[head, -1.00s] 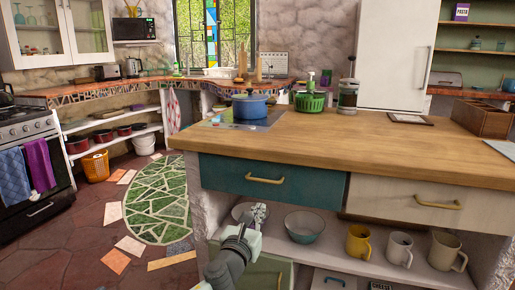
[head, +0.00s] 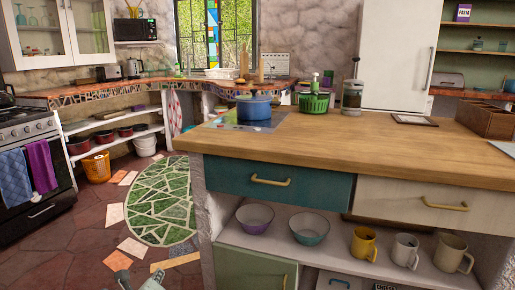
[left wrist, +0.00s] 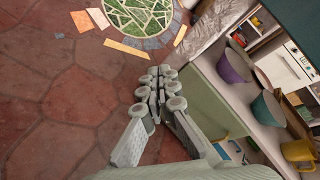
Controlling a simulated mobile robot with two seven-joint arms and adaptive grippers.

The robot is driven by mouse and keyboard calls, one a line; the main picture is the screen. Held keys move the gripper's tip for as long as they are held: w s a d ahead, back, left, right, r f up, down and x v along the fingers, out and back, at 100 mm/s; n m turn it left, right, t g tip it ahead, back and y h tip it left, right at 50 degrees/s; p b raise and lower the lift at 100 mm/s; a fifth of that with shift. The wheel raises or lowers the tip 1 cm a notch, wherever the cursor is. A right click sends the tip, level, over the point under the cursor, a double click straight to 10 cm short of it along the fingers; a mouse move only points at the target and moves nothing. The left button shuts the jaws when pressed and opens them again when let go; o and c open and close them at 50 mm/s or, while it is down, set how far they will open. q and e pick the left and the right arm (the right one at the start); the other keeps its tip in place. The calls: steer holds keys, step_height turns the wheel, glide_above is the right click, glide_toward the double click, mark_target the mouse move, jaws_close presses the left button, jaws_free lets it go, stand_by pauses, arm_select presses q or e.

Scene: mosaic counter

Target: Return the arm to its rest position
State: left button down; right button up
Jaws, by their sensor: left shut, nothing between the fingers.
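My left gripper (left wrist: 160,95) shows in the left wrist view with its fingers together and nothing between them. It hangs over the red stone floor, beside the open shelf under the counter. In the head view only a small grey part of my left arm or gripper (head: 151,280) shows at the bottom edge, left of the counter. My right gripper is in neither view.
The wooden-topped counter (head: 340,140) stands at the right. Its shelf holds a purple bowl (head: 255,219), a teal bowl (head: 309,226) and mugs (head: 363,244). The floor (head: 60,235) at the left is clear. A stove (head: 28,170) stands at far left.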

arm_select(q)
steer(key=s+a+f+n+g+y, duration=0.1)
steer(key=s+a+f+n+g, duration=0.2)
steer(key=s+a+f+n, duration=0.5)
steer(key=s+a+f+n+g+y, duration=0.1)
steer(key=s+a+f+n+g, duration=0.3)
steer(key=s, duration=0.8)
steer(key=s+a+f+n+g+y, duration=0.1)
steer(key=s+a+f+n+g, duration=0.1)
steer(key=s+a+f+n, duration=0.5)
steer(key=s+d+f+n+h, duration=0.1)
steer(key=s+d+n+h, duration=0.1)
steer(key=d, duration=0.7)
steer(key=s+d+f+n+g+h, duration=0.1)
steer(key=s+d, duration=0.3)
steer(key=d, duration=0.6)
steer(key=shift+d+f+n+h, duration=0.3)
steer(key=shift+n+h, duration=0.1)
steer(key=shift+n, duration=0.4)
steer(key=shift+s, duration=0.1)
